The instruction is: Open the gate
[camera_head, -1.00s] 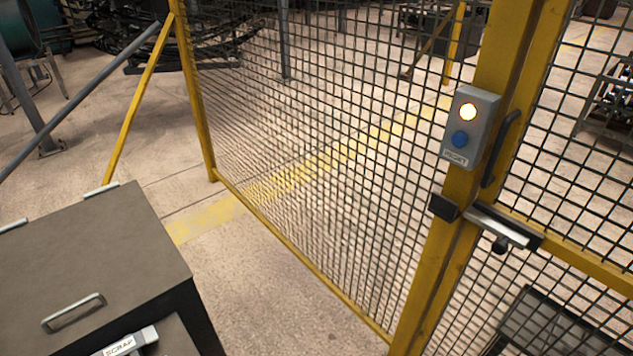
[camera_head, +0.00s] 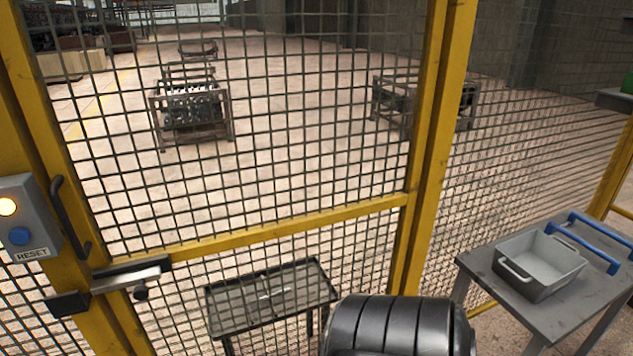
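The gate (camera_head: 290,222) is a yellow-framed wire mesh panel in the middle of the head view. It looks closed against the yellow post at the left. A black pull handle (camera_head: 70,217) stands upright on its left edge. A metal latch (camera_head: 130,274) with a dark knob lies across the gate and post just below the handle. A grey control box (camera_head: 27,218) with a lit yellowish lamp, a blue button and a RESET label is on the post. Neither of my grippers is in view.
A dark ribbed rounded part (camera_head: 400,326), probably mine, shows at the bottom. A grey table (camera_head: 540,310) at the right carries a grey bin (camera_head: 541,262) with handles. Behind the mesh stand a low dark table (camera_head: 270,296) and metal racks (camera_head: 190,112). The floor beyond is largely open.

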